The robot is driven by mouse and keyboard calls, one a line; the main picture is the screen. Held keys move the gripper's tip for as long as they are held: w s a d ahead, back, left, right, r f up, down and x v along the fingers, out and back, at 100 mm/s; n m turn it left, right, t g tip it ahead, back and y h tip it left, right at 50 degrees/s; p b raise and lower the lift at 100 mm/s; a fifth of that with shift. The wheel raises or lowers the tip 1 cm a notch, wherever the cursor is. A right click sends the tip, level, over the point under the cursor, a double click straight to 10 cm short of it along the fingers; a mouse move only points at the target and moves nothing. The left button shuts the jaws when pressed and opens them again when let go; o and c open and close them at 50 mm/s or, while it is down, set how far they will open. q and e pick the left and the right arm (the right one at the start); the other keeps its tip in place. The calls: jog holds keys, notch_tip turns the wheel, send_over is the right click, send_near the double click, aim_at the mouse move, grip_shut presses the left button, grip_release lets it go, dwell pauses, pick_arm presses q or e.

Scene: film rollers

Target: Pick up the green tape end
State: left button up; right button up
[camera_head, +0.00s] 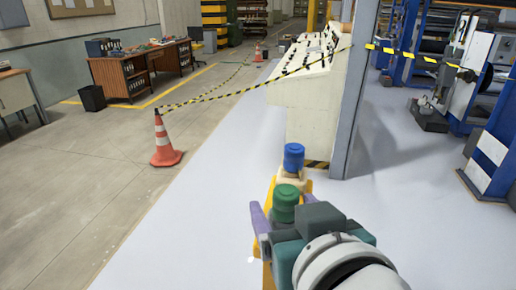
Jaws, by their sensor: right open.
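A green cylindrical piece (286,205), which looks like the green tape end, stands on a yellow part low in the centre of the head view. My right gripper (279,197) comes in from the lower right, with its purple fingers open on either side of the green piece. Whether the fingers touch it cannot be told. My gripper body hides the lower part of the green piece. A blue cylindrical piece (294,157) stands just beyond it on a tan and yellow support. My left gripper is out of view.
A pale control console (305,108) and a grey post (353,100) stand beyond the pieces. An orange and white cone (164,145) at left carries yellow-black tape (215,95). Blue machinery (488,150) stands at right. The pale floor left of my gripper is clear.

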aim_at(281, 195)
jog(key=shift+d+x, duration=0.15)
jog(key=shift+x, duration=1.15)
jog(key=shift+d+x, duration=0.1)
jog(key=shift+x, duration=1.25)
grip_shut()
